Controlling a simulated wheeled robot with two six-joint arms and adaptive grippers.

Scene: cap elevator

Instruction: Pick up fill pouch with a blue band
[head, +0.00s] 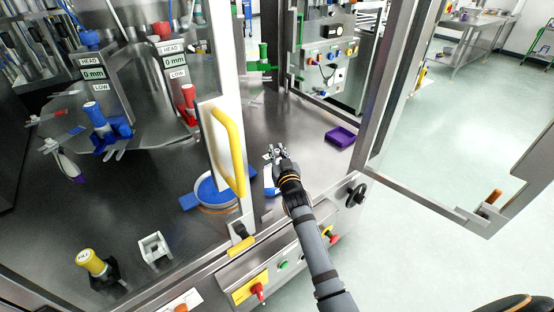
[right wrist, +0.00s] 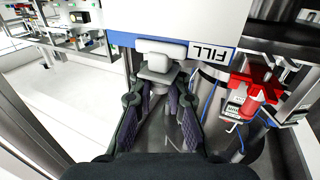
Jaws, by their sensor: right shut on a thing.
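The fill pouch (right wrist: 180,18) fills the top of the right wrist view. It is white, with the word FILL upside down and a blue band along its edge. A white block-like part (right wrist: 158,58) of it sits at the fingertips. My right gripper (right wrist: 160,92) is shut on this part, with one finger on each side. In the head view my right gripper (head: 277,153) is over the steel deck behind the door frame, and only a sliver of the pouch (head: 268,181) shows beside it. My left gripper is not in view.
A glass door frame with a yellow handle (head: 228,150) stands just left of my right arm. A blue round container (head: 213,190) lies behind it. A purple tray (head: 341,137) is to the right. A black handwheel (head: 356,195) juts from the front panel.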

